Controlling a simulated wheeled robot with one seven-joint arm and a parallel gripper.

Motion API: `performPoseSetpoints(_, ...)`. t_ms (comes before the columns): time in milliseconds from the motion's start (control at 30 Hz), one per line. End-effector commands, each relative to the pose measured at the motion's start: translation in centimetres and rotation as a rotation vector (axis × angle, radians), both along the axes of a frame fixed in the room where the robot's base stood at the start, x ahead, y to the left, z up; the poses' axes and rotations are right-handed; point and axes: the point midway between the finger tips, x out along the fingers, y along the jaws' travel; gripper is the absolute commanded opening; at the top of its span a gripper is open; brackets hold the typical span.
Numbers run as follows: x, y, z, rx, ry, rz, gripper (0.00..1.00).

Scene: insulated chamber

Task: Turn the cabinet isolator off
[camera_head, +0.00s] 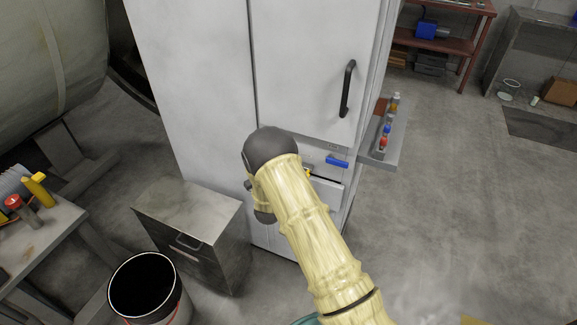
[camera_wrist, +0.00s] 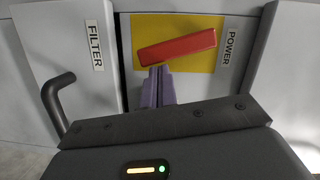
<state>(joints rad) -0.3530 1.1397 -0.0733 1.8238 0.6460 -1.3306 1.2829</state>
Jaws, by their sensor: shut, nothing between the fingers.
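The cabinet (camera_head: 205,75) is tall and white and stands at the centre of the head view. In the wrist view, a red isolator handle (camera_wrist: 177,46) lies across a yellow plate (camera_wrist: 205,78) beside the label POWER (camera_wrist: 227,47). The handle is nearly level, its right end a little higher. My gripper (camera_wrist: 158,72) has its purple fingers shut and empty, tips just below the handle's left half. I cannot tell whether they touch it. In the head view my arm hides the gripper and the red handle; only a bit of yellow (camera_head: 308,173) shows.
A dark bent handle (camera_wrist: 58,98) sits left of the plate on the FILTER panel (camera_wrist: 95,45). A blue handle (camera_head: 337,162) and a side shelf with small bottles (camera_head: 382,150) are right of my arm. A metal box (camera_head: 190,222) and a bucket (camera_head: 146,288) stand left. The right floor is clear.

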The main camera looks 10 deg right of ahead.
Motion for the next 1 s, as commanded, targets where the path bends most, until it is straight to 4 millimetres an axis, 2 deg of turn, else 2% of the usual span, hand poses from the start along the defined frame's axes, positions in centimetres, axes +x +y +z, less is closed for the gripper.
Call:
performPoseSetpoints(33,0.1,0.1,-1.0,0.033,-0.019,-0.001,0.00)
performPoseSetpoints(400,0.6,1.0,-1.3,0.195,-0.119,0.000,0.00)
performPoseSetpoints(1000,0.8,1.3,-1.0,0.233,-0.141,0.001,0.00)
